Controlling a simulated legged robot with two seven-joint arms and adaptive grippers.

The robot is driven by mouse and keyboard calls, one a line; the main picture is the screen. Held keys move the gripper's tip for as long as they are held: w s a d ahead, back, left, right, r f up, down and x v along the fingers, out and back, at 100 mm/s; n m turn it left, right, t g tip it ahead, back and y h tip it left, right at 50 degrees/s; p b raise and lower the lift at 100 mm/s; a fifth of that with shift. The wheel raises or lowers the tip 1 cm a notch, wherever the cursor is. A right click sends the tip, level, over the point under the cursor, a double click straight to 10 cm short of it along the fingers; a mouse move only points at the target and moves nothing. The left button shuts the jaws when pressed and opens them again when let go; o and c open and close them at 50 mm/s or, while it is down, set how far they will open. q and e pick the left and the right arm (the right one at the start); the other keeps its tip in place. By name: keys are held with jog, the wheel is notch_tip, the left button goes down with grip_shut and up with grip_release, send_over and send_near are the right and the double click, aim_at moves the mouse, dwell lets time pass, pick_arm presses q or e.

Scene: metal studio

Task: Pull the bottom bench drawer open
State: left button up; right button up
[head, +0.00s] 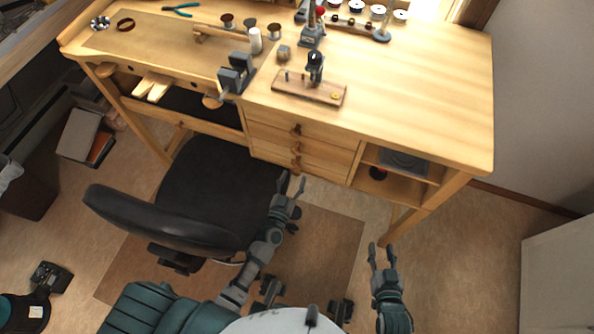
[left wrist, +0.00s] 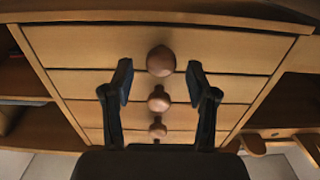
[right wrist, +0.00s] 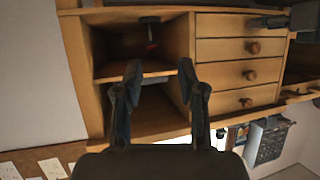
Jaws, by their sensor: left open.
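The wooden bench (head: 420,110) has a stack of drawers with round knobs, all looking closed. Both wrist views appear upside down, so the bottom drawer (left wrist: 90,45) is uppermost in the left wrist view. Its brown knob (left wrist: 161,60) shows between and slightly beyond the fingertips of my left gripper (left wrist: 159,75), with a gap on each side. In the head view my left gripper (head: 291,182) is open just in front of the lower drawers, and the bottom knob is not clearly visible. My right gripper (head: 382,248) is open and empty, in front of the open shelf.
A black chair (head: 215,185) stands left of my left arm, close to it. The open shelf (head: 395,190) right of the drawers holds a small red and black item. Tools and spools stand on the bench top. Floor around my right gripper is clear.

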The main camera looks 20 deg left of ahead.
aim_at(295, 174)
pick_arm(q)
jog(key=shift+w, duration=1.65)
pick_arm(e)
jog(key=shift+w+a+r+t, duration=0.25)
jog(key=shift+r+t, duration=0.1)
jog(key=shift+r, duration=0.1)
jog(key=shift+w+a+r+t, duration=0.1)
jog(key=shift+w+r+t, duration=0.15)
jog(key=shift+r+t, duration=0.15)
pick_arm(q)
jog(key=shift+c, duration=0.2)
grip_shut()
